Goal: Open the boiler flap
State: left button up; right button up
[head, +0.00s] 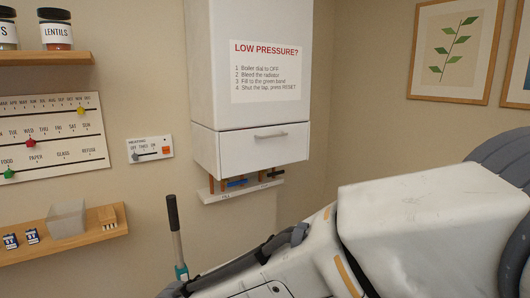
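The boiler (258,65) is a tall white box in the back corner. Its flap (250,149) is the white panel along the bottom, with a horizontal metal handle (270,136) near its top edge. The flap looks closed. My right arm comes in from the right across the lower picture. A grey finger with a dark tip, seemingly part of my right gripper (173,215), points up to the left of and below the flap, apart from it. Its opening cannot be made out. My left gripper is not in view.
Under the boiler are pipes with a blue tap (237,183) and a dark tap (272,174) above a white strip. A small control panel (150,148) is on the wall at left. A wooden shelf (65,239) holds a grey bin (67,219) and small items.

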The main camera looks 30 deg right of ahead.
aim_at(244, 151)
jog(key=k, duration=1.2)
jog(key=z, duration=0.95)
jog(key=i, duration=0.5)
jog(key=z, duration=0.5)
jog(key=i, duration=0.75)
jog(key=u, duration=0.85)
jog(key=i, duration=0.45)
jog(key=u, duration=0.55)
